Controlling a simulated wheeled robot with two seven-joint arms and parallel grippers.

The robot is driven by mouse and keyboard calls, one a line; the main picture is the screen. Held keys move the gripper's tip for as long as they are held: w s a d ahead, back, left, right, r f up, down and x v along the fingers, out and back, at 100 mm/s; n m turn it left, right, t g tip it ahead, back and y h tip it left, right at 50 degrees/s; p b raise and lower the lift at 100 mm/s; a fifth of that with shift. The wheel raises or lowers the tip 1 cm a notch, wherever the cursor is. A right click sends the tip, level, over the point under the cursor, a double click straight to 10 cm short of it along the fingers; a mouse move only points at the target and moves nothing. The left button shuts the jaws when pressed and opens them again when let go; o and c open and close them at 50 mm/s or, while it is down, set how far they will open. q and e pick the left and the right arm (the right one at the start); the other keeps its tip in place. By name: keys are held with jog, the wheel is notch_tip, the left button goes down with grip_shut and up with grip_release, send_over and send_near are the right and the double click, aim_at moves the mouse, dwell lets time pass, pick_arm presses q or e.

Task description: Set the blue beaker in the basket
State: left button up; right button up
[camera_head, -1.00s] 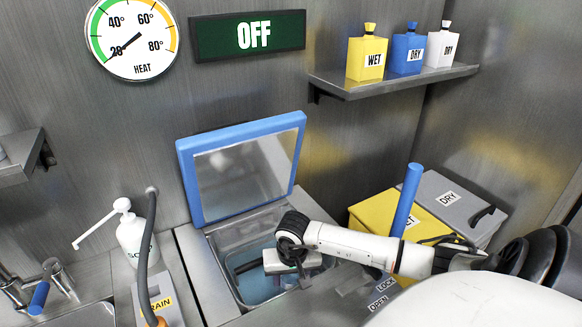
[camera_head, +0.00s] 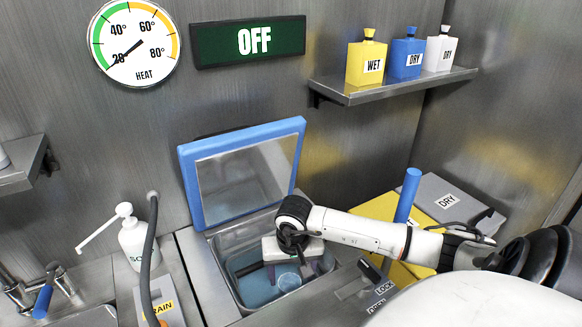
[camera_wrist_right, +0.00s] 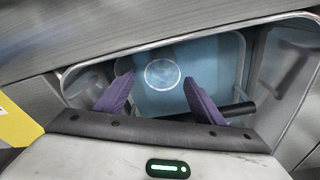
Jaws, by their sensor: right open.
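The beaker (camera_head: 289,281), a small light blue round vessel, stands in the open metal basin (camera_head: 236,292) over a blue floor. In the right wrist view its round rim (camera_wrist_right: 162,74) shows between and just beyond my fingertips, apart from both. My right gripper (camera_head: 290,265) reaches down into the basin above the beaker; its two purple fingers (camera_wrist_right: 160,92) are open and empty. A separate basket cannot be made out clearly; a dark bar (camera_wrist_right: 228,110) crosses the basin beside the right finger. My left gripper is not in view.
The blue-framed lid (camera_head: 243,170) stands open behind the basin. A soap bottle (camera_head: 138,243) and grey hose (camera_head: 150,250) are to the left. Yellow and grey bins (camera_head: 452,203) and a blue upright handle (camera_head: 408,195) are to the right, near my arm. The wall sign reads OFF.

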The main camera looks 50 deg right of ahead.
notch_tip(320, 180, up, 7)
jog(key=shift+s+a, duration=0.4)
jog(key=shift+r, duration=0.1)
